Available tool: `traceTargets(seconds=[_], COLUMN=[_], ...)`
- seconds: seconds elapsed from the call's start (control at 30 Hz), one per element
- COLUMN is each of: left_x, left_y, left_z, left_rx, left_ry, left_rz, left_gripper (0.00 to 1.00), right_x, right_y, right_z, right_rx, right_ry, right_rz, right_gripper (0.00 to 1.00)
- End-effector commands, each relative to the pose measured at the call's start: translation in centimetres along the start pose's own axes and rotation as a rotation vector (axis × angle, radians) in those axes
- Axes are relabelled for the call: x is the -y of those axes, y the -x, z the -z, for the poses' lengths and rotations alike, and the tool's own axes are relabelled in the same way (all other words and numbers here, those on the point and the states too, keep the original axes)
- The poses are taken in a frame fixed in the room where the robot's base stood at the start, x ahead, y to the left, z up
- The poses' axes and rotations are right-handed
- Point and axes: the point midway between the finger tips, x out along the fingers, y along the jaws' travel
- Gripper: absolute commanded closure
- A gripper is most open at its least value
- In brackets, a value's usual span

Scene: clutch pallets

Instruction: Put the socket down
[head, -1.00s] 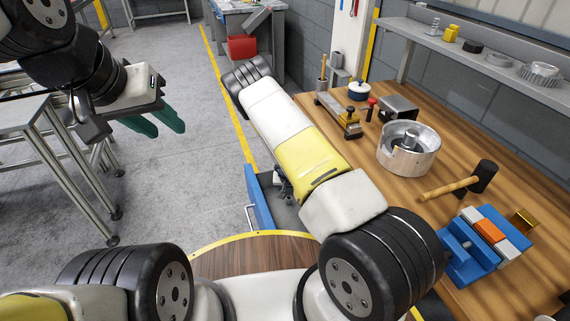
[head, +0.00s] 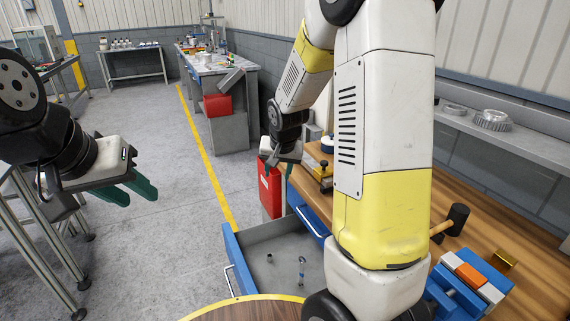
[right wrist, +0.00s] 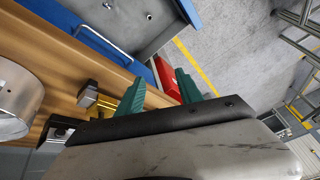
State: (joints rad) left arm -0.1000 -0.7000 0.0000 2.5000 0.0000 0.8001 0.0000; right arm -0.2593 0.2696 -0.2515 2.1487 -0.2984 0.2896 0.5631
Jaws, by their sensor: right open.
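The open drawer (head: 243,246) of the bench holds a short dark piece (head: 269,258) and a taller, thin metal piece (head: 301,270). They are too small to tell which is the socket. Both also show small at the top of the right wrist view. My right gripper (head: 278,168) is open and empty, its green fingers (right wrist: 160,92) apart, above and beyond the drawer beside the bench edge. My left gripper (head: 132,194) is open and empty over the floor at the left.
A metal housing (right wrist: 15,98) shows in the right wrist view. A red box (head: 270,188) stands beyond the drawer.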

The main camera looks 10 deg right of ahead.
Motion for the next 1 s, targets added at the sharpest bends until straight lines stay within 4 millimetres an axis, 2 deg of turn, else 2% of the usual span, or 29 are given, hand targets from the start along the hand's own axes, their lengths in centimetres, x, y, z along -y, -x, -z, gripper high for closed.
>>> traceTargets(seconds=[0.03,0.2,0.37,0.5,0.7,0.8,1.0], left_x=[0.0,0.0,0.0,0.0,0.0,0.0,0.0], left_y=[0.0,0.0,0.0,0.0,0.0,0.0,0.0], left_z=[0.0,0.0,0.0,0.0,0.0,0.0,0.0], left_rx=[0.000,0.000,0.000,0.000,0.000,0.000,0.000], left_ry=[0.000,0.000,0.000,0.000,0.000,0.000,0.000], left_rz=[0.000,0.000,0.000,0.000,0.000,0.000,0.000], left_gripper=[0.64,0.64,0.64,0.64,0.64,0.64,0.64], right_x=[-0.2,-0.8,-1.4,-2.0,-2.7,-2.9,-3.0], right_y=[2.5,9.3,15.1,19.5,23.9,25.0,25.7], right_z=[-0.1,-2.2,-5.1,-8.3,-13.0,-14.7,-16.0], right_rx=[-0.008,-0.010,-0.020,-0.033,-0.056,-0.062,-0.066], right_ry=[0.002,0.045,0.102,0.164,0.255,0.286,0.315], right_rz=[0.018,0.066,0.111,0.146,0.180,0.188,0.194], right_gripper=[0.57,0.57,0.57,0.57,0.57,0.57,0.57])
